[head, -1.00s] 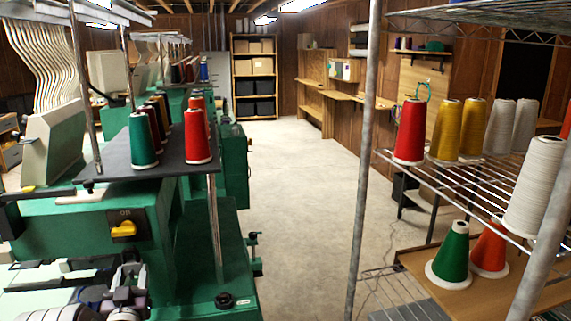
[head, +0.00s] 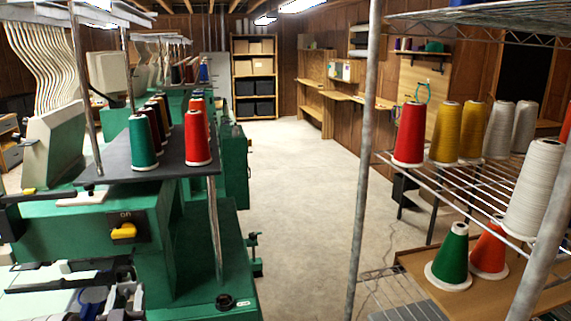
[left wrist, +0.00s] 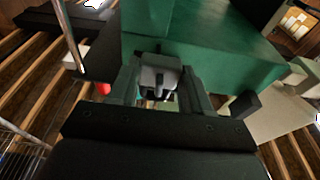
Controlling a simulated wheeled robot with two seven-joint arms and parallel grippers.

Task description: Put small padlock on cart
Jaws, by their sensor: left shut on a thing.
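My left gripper (head: 118,300) shows in part at the bottom left of the head view, in front of the green machine. In the left wrist view, my left gripper (left wrist: 160,92) is shut on a small grey block-shaped thing that looks like the small padlock (left wrist: 158,72). The fingers stand on both sides of it and hide part of it. I cannot make out the padlock clearly in the head view. I cannot identify a cart for certain in either view. My right gripper is not in view.
A green embroidery machine (head: 190,255) with thread cones on its black shelf (head: 110,166) fills the left. A wire rack (head: 440,182) with several cones stands at the right, its post (head: 364,170) close in front. The concrete floor (head: 300,170) between them is clear.

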